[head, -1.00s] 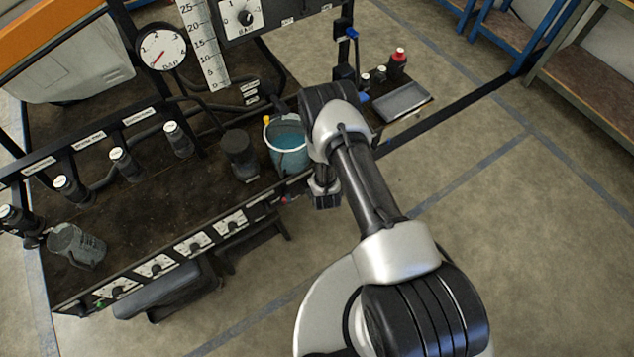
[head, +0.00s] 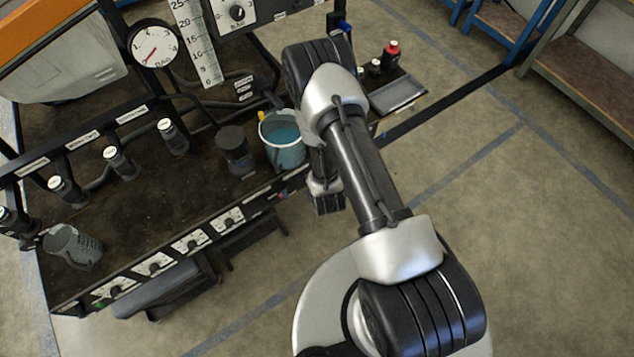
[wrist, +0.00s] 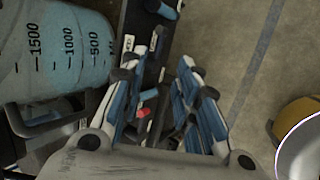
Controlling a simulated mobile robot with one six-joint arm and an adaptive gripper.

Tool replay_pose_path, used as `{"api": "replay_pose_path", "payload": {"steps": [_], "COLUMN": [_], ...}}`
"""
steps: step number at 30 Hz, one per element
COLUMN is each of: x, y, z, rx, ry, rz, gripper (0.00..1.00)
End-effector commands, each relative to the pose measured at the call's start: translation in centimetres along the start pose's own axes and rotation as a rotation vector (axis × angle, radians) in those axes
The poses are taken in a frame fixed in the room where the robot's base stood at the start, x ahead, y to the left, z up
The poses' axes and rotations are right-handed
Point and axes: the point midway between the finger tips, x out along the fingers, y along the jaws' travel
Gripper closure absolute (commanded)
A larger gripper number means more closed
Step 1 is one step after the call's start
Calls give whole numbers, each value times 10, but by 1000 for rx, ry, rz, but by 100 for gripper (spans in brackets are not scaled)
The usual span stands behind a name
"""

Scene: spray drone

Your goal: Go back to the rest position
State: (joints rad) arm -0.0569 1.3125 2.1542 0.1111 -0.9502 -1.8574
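My gripper (wrist: 155,72) is in the wrist view with its two blue-padded fingers spread apart. Nothing is held between them; the bench edge and a small red part show behind the gap. In the head view my arm bends over the bench's right end, and its wrist end hangs by the front edge, just right of the bucket (head: 284,150). The fingers cannot be made out there. The bucket holds blue liquid and stands on the bench (head: 150,215). In the wrist view a graduated container (wrist: 55,50) fills the upper left, close beside the left finger.
A dark cylinder (head: 235,152), a grey jug (head: 72,247) and several capped bottles stand on the bench. A grey tray (head: 397,94) and a red-capped bottle (head: 391,54) are at its right end. Open floor (head: 500,230) lies to the right, with shelving (head: 590,80) beyond.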

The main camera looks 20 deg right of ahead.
Motion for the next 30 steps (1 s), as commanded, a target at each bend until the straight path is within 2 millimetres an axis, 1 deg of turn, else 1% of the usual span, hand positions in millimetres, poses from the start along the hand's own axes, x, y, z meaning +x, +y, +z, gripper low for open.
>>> {"api": "replay_pose_path", "payload": {"steps": [1, 3, 6, 20, 23, 26, 29, 30], "x": [-5, -10, -12, -12, -13, -19, -35, -44], "y": [0, 0, 0, 0, 2, 19, 51, 66], "z": [0, 0, 0, 0, 0, 4, 12, 15], "rx": [0, 0, 0, 0, 6, 50, 145, 197], "ry": [0, 0, 0, 0, 1, 4, 14, 19], "rz": [0, -1, -1, -1, 0, 2, -1, -4], "gripper": [71, 71, 71, 71, 71, 71, 71, 71]}}
